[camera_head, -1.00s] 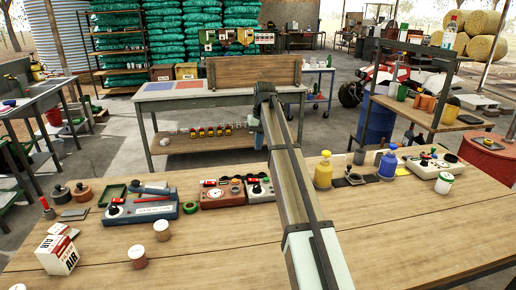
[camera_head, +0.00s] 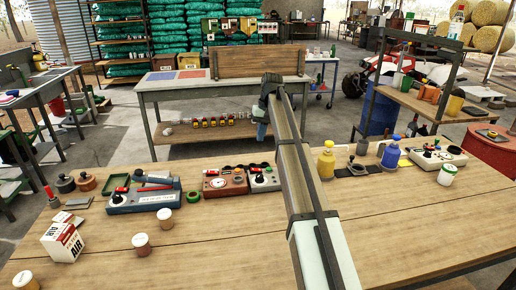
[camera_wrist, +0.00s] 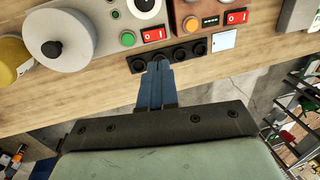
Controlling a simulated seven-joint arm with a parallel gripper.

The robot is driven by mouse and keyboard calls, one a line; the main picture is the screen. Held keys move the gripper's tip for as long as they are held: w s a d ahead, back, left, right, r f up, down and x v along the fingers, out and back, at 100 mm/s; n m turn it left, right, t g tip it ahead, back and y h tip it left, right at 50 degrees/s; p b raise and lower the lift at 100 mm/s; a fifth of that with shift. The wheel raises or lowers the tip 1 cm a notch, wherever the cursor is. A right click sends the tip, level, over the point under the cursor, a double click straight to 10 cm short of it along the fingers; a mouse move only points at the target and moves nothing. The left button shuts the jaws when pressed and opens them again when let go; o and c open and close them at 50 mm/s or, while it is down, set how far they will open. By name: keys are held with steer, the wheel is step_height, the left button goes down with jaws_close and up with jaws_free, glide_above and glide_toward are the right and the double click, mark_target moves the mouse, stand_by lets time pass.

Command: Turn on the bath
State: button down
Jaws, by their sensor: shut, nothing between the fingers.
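No device carries a readable name, so I cannot tell which one is the bath. On the near bench, a blue box (camera_head: 145,198), a brown box (camera_head: 222,186) and a grey box (camera_head: 264,179) stand side by side. In the wrist view, the grey box (camera_wrist: 88,45) has a black knob, a dial, a green button and a red rocker switch (camera_wrist: 154,34). The brown box (camera_wrist: 208,33) has another red switch (camera_wrist: 236,17). My gripper (camera_wrist: 158,66) is shut and empty, its blue fingertips overlapping the edge of a dark socket strip (camera_wrist: 168,55); contact is unclear. The head view shows it (camera_head: 261,135) beyond the boxes.
Yellow (camera_head: 326,161) and blue (camera_head: 390,154) bottles and a white device (camera_head: 437,157) stand to the right. A carton (camera_head: 63,243) and small jars (camera_head: 141,244) sit at the left front. A second workbench (camera_head: 185,95) stands behind.

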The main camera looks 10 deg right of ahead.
mark_target(258, 170)
steer(key=a+f, duration=0.1)
steer(key=f, duration=0.7)
steer(key=a+f, duration=0.1)
steer(key=f, duration=0.4)
steer(key=shift+a, duration=0.3)
steer(key=shift+a+f+h, duration=0.3)
steer(key=shift+f+h, duration=0.05)
steer(key=shift+h, duration=0.15)
steer(key=shift+s+d, duration=0.1)
steer(key=shift+d, duration=0.05)
steer(key=shift+d+f, duration=0.1)
steer(key=shift+d, duration=0.05)
steer(key=shift+d, duration=0.8)
step_height(258, 170, up, 14)
steer(key=d, duration=0.1)
steer(key=shift+r, duration=0.25)
